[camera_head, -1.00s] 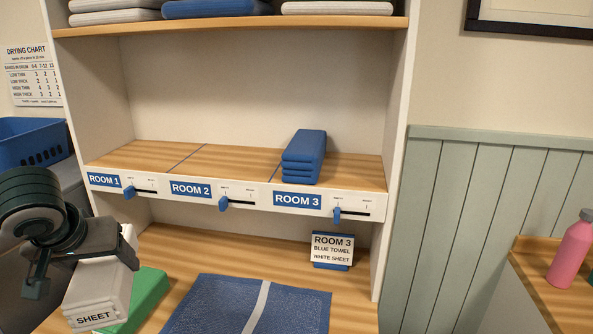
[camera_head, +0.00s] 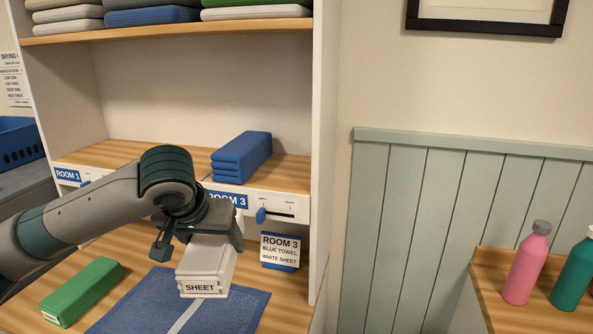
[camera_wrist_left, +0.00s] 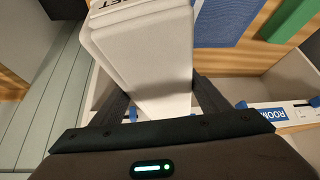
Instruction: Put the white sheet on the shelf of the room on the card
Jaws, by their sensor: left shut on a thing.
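My left gripper (camera_head: 205,232) is shut on the white sheet (camera_head: 206,270), a folded block labelled SHEET. It holds the sheet over the blue mat, in front of the shelf. In the left wrist view the white sheet (camera_wrist_left: 145,50) sits between the two fingers. The card (camera_head: 280,250) reads ROOM 3, BLUE TOWEL, WHITE SHEET and stands right of the sheet. The room shelf (camera_head: 285,170) has a ROOM 3 label (camera_head: 227,199), partly hidden by my arm. A folded blue towel stack (camera_head: 241,158) lies on that section. The ROOM 2 label is hidden by my arm. My right gripper is not in view.
A green folded bundle (camera_head: 82,291) lies on the counter at left, beside the blue mat (camera_head: 240,308). A slider (camera_head: 262,215) is on the shelf edge. The shelf's right side wall (camera_head: 325,150) is close. Pink (camera_head: 526,268) and teal (camera_head: 577,275) bottles stand at right.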

